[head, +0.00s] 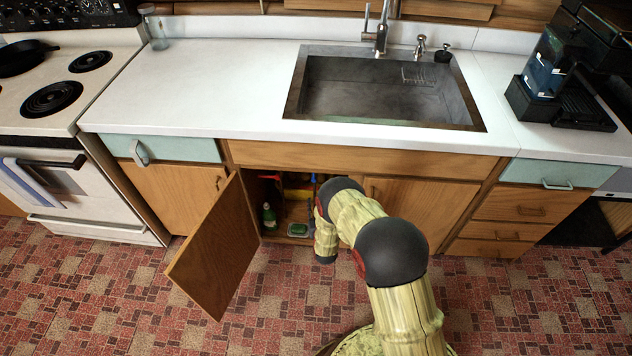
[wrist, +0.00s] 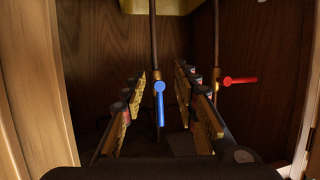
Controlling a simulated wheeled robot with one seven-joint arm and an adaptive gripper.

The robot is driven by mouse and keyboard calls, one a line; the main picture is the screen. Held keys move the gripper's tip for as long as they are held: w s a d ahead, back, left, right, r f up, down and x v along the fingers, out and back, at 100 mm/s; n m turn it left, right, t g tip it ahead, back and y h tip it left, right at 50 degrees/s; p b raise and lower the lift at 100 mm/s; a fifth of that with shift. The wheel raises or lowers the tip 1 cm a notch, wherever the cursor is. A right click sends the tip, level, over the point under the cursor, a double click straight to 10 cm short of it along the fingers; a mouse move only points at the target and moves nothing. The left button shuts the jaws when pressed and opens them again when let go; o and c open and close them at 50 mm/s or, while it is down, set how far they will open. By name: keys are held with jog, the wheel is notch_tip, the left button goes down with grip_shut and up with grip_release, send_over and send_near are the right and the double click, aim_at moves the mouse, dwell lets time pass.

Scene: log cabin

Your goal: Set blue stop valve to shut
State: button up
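The blue stop valve (wrist: 160,104) shows in the wrist view on a thin vertical pipe inside the cabinet. Its lever has a round end at the top and points down, in line with the pipe. My gripper (wrist: 160,78) is open, one finger on each side of the blue lever in the picture. Gaps show between the lever and both fingers; I cannot tell how far the fingertips reach in depth. In the head view my arm reaches into the sink cabinet and hides the gripper.
A red valve (wrist: 240,80) sits on another pipe to the right, its lever level and pointing right. The open cabinet door (head: 217,248) swings out left of my arm. A green bottle (head: 269,216) and a green sponge (head: 299,229) are on the cabinet floor.

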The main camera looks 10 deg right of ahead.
aim_at(314, 174)
notch_tip(314, 174, up, 8)
jog(key=w+t, duration=0.2)
jog(key=t, duration=0.1)
jog(key=shift+h, duration=0.3)
jog(key=shift+w+d+r+b, duration=0.1)
jog(key=shift+w+d+b, duration=0.3)
jog(key=shift+w, duration=0.9)
jog(key=shift+w+d+r+b, duration=0.1)
jog(key=shift+w+b, duration=0.5)
jog(key=shift+w, duration=0.65)
jog(key=shift+w+d+r+b, duration=0.15)
jog(key=shift+w+b, duration=0.35)
jog(key=shift+w, duration=0.8)
jog(key=shift+f, duration=0.1)
jog(key=shift+c, duration=1.2)
grip_shut()
